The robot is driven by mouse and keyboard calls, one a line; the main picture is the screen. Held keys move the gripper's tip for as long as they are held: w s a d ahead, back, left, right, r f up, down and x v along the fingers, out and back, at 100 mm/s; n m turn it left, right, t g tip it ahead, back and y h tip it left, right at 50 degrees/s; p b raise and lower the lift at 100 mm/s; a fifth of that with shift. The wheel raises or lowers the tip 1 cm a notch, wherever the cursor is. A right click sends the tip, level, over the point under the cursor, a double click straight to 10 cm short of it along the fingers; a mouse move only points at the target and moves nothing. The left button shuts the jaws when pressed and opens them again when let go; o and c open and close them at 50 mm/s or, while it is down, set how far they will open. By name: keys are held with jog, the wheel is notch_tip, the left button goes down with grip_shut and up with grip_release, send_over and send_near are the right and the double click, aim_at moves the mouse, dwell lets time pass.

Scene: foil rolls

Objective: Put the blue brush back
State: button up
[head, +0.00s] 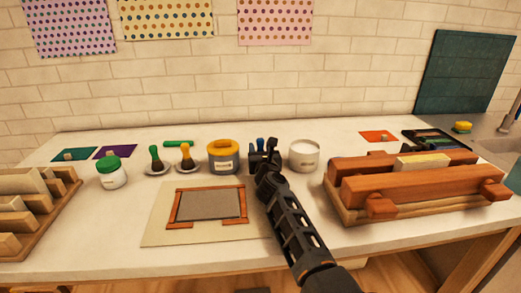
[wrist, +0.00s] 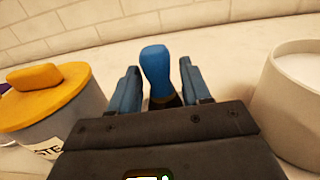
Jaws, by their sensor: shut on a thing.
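The blue brush stands upright with its rounded blue handle (wrist: 157,68) up between the fingers of my gripper (wrist: 159,92) in the wrist view. In the head view my gripper (head: 265,155) is on the table between the yellow-lidded jar and the white pot, and a bit of the blue handle (head: 260,142) shows there. My gripper is shut on the brush. The brush's lower part, and whatever is beneath it, are hidden by my gripper.
A green brush (head: 154,155) and an orange brush (head: 186,154) stand on small dishes. The yellow-lidded jar (head: 224,160) is close left of my gripper, the white pot (head: 304,157) close right. A framed board (head: 208,204) lies in front; a wooden press (head: 410,185) stands right.

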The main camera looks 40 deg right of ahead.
aim_at(261, 139)
jog(key=shift+f, duration=0.15)
jog(key=o, duration=1.6)
jog(key=shift+c, duration=0.2)
jog(key=shift+r+p, duration=2.6)
jog(key=shift+r, duration=0.55)
jog(key=shift+d+r, duration=0.1)
jog(key=shift+r, duration=0.3)
jog(key=shift+r+b, duration=0.4)
jog(key=shift+r, duration=0.55)
jog(key=shift+s+a, duration=0.1)
jog(key=shift+a, duration=0.1)
